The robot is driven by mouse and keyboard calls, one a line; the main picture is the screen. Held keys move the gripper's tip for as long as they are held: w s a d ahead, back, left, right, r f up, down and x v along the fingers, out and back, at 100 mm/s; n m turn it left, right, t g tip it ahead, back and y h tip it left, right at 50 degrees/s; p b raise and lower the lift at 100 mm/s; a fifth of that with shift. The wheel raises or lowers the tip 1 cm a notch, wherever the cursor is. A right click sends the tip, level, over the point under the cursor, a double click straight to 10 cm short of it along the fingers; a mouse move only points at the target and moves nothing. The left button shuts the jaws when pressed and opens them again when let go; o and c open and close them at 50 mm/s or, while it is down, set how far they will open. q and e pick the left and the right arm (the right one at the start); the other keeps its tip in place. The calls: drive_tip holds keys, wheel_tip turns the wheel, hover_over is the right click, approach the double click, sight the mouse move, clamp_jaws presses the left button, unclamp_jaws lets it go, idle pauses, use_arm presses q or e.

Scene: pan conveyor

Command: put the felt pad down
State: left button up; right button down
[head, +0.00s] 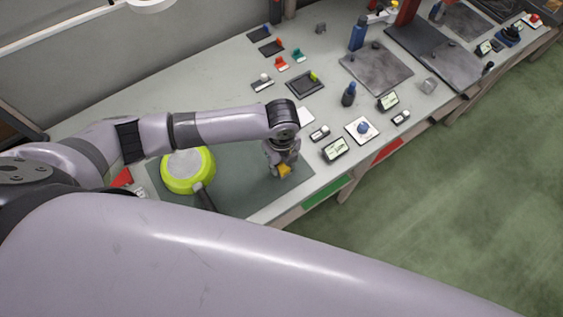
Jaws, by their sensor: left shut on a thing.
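My left gripper (283,163) reaches down over the right part of a dark green-grey mat (240,192) on the workbench. It is shut on a small orange-yellow piece, which I take to be the felt pad (284,170). The pad shows just below the fingers and is partly hidden by them. I cannot tell whether it touches the mat. My right gripper is not in view.
A lime-green pan (188,171) sits on the mat's left part, its dark handle pointing toward the front edge. Small devices, including a display box (335,149), stand right of the gripper. Bare mat lies between pan and gripper. A red piece (122,177) lies left.

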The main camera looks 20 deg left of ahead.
sight(281, 164)
use_arm(q)
drive_tip(key=o, duration=1.1)
drive_tip(key=shift+f, duration=0.1)
wheel_tip(281, 164, up, 12)
drive_tip(key=shift+r+b, duration=0.2)
drive_tip(key=shift+b, duration=0.35)
